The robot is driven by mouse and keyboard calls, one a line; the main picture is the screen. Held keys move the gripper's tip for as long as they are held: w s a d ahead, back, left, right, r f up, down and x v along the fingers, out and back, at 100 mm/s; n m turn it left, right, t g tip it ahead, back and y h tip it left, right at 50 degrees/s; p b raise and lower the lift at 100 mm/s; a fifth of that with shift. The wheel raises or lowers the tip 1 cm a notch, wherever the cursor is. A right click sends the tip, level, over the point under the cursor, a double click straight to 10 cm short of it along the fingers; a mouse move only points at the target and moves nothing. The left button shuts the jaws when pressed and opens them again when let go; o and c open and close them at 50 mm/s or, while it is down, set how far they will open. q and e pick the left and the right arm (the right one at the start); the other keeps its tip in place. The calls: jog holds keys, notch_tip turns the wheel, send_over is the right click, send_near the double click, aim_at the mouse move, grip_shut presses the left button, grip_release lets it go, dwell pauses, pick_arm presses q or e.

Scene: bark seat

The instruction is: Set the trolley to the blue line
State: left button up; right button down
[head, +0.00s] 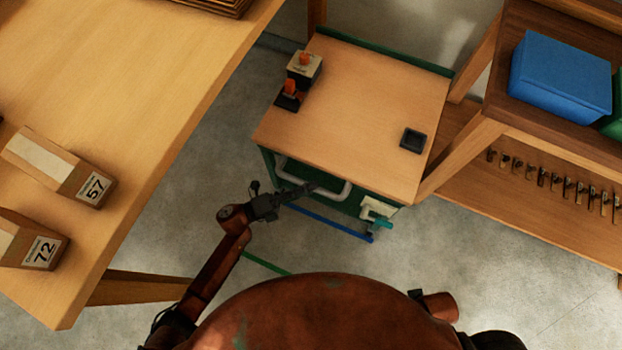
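The trolley (360,100) has a wooden top and a green body, and stands between the workbench and the shelf unit. A pale grey handle (345,192) runs along its near side. My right gripper is out of view.
A green line (265,264) lies nearer on the floor. The workbench (150,90) at left bears boxes marked 57 (92,188) and 72 (42,250). The shelf unit (470,150) at right holds a blue bin (560,78). Small items stand on the trolley. Floor at lower right is clear.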

pick_arm(q)
jog(key=v, duration=1.1)
jog(key=shift+a, duration=0.2)
